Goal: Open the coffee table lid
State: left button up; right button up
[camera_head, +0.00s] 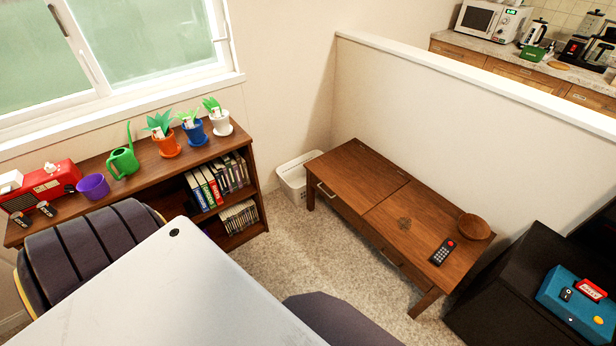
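The wooden coffee table (348,180) stands against the low white partition wall, right of centre. Its top is split by a seam into a left and a right section, and both sections lie flat and shut. A round mark shows on the right section near the seam. A wooden bowl (473,227) and a black remote control (442,252) rest on the right end of the top. Neither of my grippers shows in this view.
A white table (180,285) and dark chairs (85,250) fill the near left. A bookshelf (255,190) with potted plants stands under the window. A white bin (296,174) is beside the coffee table. A black cabinet (500,290) stands right.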

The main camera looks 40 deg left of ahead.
aim_at(352, 175)
jog(key=j+u, duration=0.1)
jog(key=u, duration=0.9)
jog(key=i+l, duration=0.05)
